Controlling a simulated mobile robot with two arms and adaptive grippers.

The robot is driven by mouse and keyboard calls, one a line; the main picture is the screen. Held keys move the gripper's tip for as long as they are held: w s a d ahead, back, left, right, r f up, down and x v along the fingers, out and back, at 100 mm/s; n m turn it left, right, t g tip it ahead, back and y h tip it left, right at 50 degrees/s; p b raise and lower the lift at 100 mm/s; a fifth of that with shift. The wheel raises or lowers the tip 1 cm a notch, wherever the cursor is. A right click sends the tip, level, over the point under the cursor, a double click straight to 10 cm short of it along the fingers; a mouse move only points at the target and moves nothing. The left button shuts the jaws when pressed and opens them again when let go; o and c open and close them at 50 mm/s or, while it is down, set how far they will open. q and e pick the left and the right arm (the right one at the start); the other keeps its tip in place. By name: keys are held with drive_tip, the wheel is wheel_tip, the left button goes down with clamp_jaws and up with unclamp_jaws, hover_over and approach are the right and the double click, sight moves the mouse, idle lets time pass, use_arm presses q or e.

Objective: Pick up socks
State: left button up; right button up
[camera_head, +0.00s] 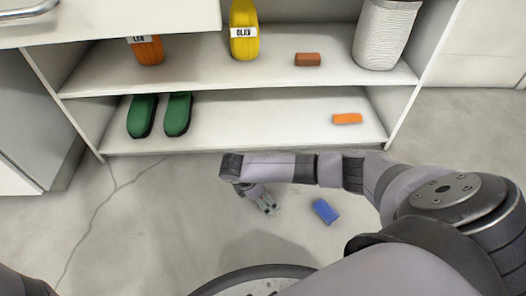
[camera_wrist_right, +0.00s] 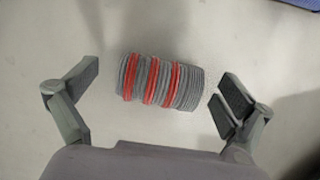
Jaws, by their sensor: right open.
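The socks (camera_wrist_right: 160,82) are a grey ribbed roll with red stripes, lying on the floor in the right wrist view. My right gripper (camera_wrist_right: 158,97) is open, its fingers spread to the left and right of the roll, with a gap on each side. In the head view my right gripper (camera_head: 267,205) points down near the floor in front of the shelf. I cannot make out the socks there; the arm and gripper seem to hide them. My left gripper is not in view.
A blue block (camera_head: 325,211) lies on the floor right of the gripper. The white shelf (camera_head: 240,150) behind holds green slippers (camera_head: 142,116), an orange block (camera_head: 347,118), a brown block (camera_head: 307,59), labelled orange and yellow items and a white basket (camera_head: 384,35). Floor at left is clear.

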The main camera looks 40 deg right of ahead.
drive_tip(key=shift+c, duration=0.2)
drive_tip(key=c, duration=1.2)
